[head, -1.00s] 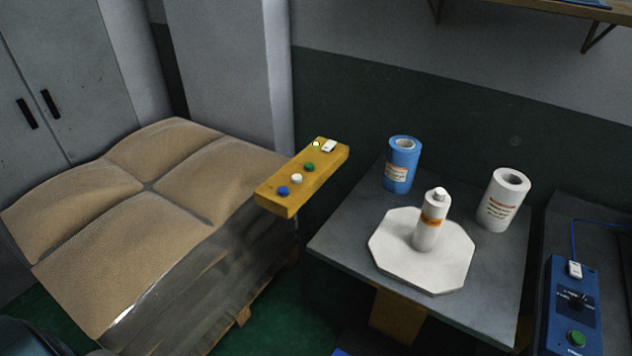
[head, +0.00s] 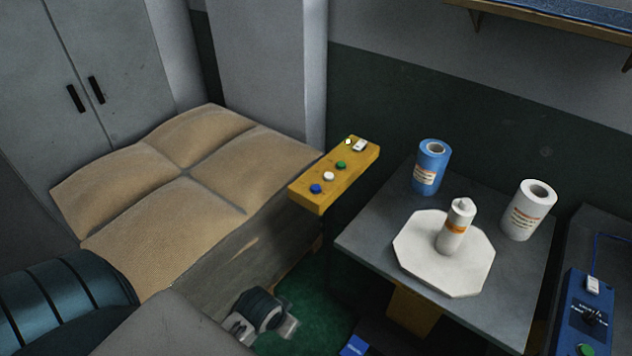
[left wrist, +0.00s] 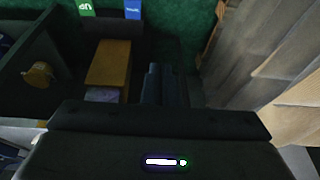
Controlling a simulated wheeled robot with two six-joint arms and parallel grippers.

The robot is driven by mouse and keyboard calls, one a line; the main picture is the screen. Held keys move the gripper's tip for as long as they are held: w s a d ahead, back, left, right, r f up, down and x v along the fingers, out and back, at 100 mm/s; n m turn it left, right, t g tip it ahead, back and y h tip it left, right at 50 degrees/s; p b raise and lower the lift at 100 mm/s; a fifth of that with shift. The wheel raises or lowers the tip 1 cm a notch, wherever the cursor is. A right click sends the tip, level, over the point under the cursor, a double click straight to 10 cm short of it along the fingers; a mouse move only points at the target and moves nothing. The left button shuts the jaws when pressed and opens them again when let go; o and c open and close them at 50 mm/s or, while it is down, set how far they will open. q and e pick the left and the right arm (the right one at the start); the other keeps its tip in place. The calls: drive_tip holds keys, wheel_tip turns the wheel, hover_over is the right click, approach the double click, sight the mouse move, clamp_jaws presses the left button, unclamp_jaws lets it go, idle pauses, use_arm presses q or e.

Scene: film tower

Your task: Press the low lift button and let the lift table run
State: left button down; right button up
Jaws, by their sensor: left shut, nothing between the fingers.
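The grey table (head: 372,232) with a yellow support (head: 412,308) below it stands right of centre in the head view. A low dark box with a blue patch (head: 354,346) shows at the bottom edge, partly cut off. In the left wrist view, a green label reading "UP" (left wrist: 87,8) and a blue label (left wrist: 132,8) lie at the top edge, beyond the fingers. My left gripper (head: 268,316) is low over the green floor, left of that box and apart from it. Its fingers (left wrist: 162,72) are shut and empty. My right gripper is out of view.
A pallet of tan sacks (head: 180,172) stands left. A yellow panel (head: 348,183) with several buttons juts out beside it. On the table are a white octagonal slab (head: 415,265), a white bottle (head: 455,232), and a blue roll (head: 431,166) and a white roll (head: 528,210). A blue control box (head: 588,320) is right.

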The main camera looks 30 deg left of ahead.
use_arm(q)
drive_tip(key=w+r+t+h, duration=0.1)
drive_tip(key=w+r, duration=0.6)
wheel_tip(320, 180, up, 15)
drive_tip(key=n+t+h+p, duration=0.1)
drive_tip(key=n+t+h, duration=0.2)
drive_tip(key=n+t, duration=0.15)
hover_over(312, 188)
drive_tip(key=shift+d+r+n+g, duration=0.1)
drive_tip(key=shift+n+g, duration=0.15)
drive_tip(key=shift+g, duration=0.2)
wheel_tip(312, 188, down, 7)
drive_tip(key=b, duration=0.7)
drive_tip(key=shift+f, duration=0.95)
